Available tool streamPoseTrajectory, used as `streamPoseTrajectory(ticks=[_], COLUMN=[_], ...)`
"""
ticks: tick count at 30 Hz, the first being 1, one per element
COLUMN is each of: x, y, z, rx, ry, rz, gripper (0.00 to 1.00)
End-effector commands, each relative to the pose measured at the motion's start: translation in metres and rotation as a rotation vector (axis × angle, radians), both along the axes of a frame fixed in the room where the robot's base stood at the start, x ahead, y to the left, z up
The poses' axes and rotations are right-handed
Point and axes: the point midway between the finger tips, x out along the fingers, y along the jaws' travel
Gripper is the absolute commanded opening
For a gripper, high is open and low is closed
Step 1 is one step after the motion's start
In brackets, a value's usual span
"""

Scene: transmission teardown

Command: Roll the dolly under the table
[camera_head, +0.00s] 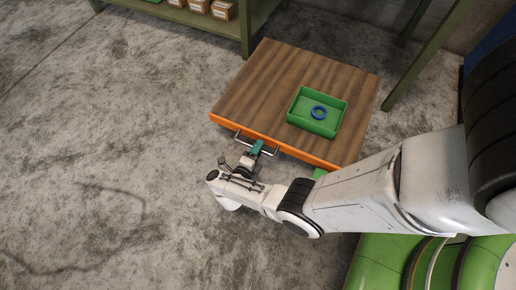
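The dolly (262,85) is a low flat platform with a brown wood top and an orange edge. A thin metal bar handle (270,152) sticks out from its near edge, with a teal piece (257,147) on it. My gripper (250,156) is at this handle, right by the teal piece. Whether its fingers are closed around the handle is too small to tell. A green tray (294,113) with a blue ring (319,112) in it stands on the right part of the dolly top. The dolly's wheels are hidden.
Olive-green legs (429,42) of a table or bench stand behind the dolly at right. A green shelf frame (246,30) with several small cardboard boxes (222,10) is at the top, close to the dolly's far left corner. The concrete floor at left is clear.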

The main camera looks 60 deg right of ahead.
Motion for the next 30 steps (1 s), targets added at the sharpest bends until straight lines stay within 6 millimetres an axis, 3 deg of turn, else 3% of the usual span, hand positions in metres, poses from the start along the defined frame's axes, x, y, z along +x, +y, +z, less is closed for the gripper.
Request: streamPoseTrajectory(ticks=[10,21,30], x=[0.0001,0.0002,0.0002], y=[-0.0039,-0.0036,-0.0034], z=[-0.0005,-0.0007,-0.0008], rx=[0.000,0.000,0.001], ry=[0.001,0.001,0.001], rz=[0.001,0.001,0.001], gripper=[0.35,0.00,0.00])
